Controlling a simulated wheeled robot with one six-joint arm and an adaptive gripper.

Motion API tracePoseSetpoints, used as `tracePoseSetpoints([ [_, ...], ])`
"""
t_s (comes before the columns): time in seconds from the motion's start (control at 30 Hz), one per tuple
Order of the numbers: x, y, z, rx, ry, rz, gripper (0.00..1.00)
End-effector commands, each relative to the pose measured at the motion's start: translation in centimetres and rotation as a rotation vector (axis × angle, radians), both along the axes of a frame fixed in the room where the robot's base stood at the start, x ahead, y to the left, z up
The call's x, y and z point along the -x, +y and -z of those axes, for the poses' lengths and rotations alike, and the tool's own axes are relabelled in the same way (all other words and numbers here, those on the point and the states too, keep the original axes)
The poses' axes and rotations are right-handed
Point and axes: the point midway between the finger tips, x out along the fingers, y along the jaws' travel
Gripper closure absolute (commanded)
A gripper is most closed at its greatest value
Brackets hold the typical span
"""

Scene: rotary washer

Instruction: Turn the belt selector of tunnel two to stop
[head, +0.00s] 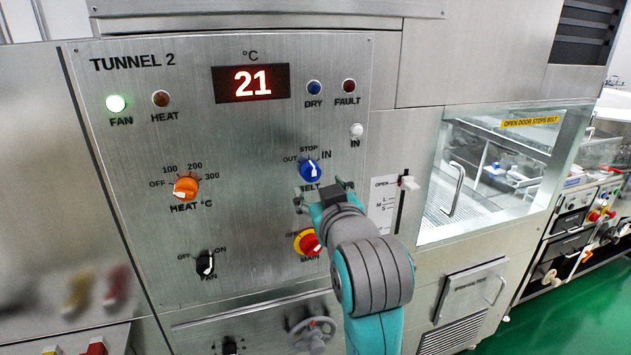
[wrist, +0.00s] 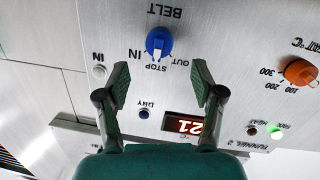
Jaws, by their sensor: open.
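The belt selector (head: 310,171) of tunnel two is a blue knob with a white pointer, labelled OUT, STOP and IN. It also shows in the upside-down wrist view (wrist: 158,42). Its pointer is on the side of the STOP label; I cannot tell whether it sits exactly on STOP or leans toward IN. My gripper (head: 324,194) is just below the knob in the head view and partly covers the BELT label. In the wrist view my gripper (wrist: 161,76) is open and empty, its fingers spread to either side, with the knob beyond the tips and not touched.
An orange heat knob (head: 186,188) sits to the left and a red and yellow main switch (head: 307,242) just below my gripper. A black fan switch (head: 205,263) is lower left. A slider (head: 408,183) and a glass door (head: 490,175) are to the right.

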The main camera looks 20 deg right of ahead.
Motion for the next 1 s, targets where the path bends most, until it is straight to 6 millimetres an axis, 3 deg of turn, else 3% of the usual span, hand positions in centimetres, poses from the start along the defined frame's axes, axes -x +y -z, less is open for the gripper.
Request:
tracePoseSetpoints([
  [0.1,2.1,0.2,-0.2,0.0,-0.001,0.0,0.33],
  [0.3,4.2,0.4,-0.4,0.0,-0.001,0.0,0.33],
  [0.87,4.6,0.4,-0.3,0.0,0.001,0.0,0.33],
  [1.0,4.6,0.4,1.0,0.003,0.008,-0.002,0.33],
])
